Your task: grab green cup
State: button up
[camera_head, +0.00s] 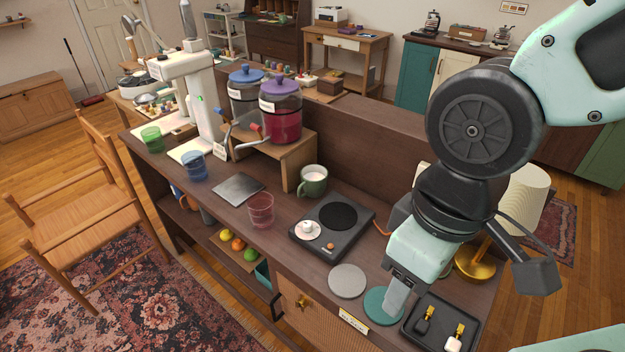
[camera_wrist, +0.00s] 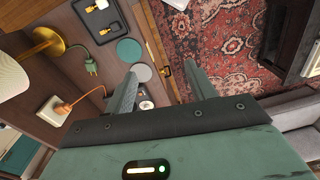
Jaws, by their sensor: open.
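A clear green tumbler (camera_head: 152,140) stands at the counter's far left end. I cannot tell which of the two is the green cup. My gripper (camera_head: 394,303) is over the counter's near right part, above a teal disc, well to the right of both. In the wrist view my gripper (camera_wrist: 163,84) has its two fingers apart with nothing held between them. Neither green vessel is clearly visible in that view.
A blue tumbler (camera_head: 194,166) and a pinkish tumbler (camera_head: 261,210) stand along the counter. A black tray (camera_head: 441,322) and a brass lamp (camera_head: 475,262) are near my arm. Drink dispensers (camera_head: 281,115) stand behind the mug.

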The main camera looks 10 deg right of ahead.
aim_at(314, 177)
jog(key=j+z, duration=0.2)
jog(key=z, duration=0.15)
jog(key=i+j+z, duration=0.1)
jog(key=z, duration=0.3)
jog(key=j+z, duration=0.45)
jog(key=j, duration=0.35)
jog(key=k+j, duration=0.15)
jog(key=j, duration=0.25)
jog(key=j+z, duration=0.15)
jog(key=j, duration=0.3)
jog(key=k+j+z, duration=0.1)
jog(key=j, duration=0.3)
jog(key=k, duration=0.1)
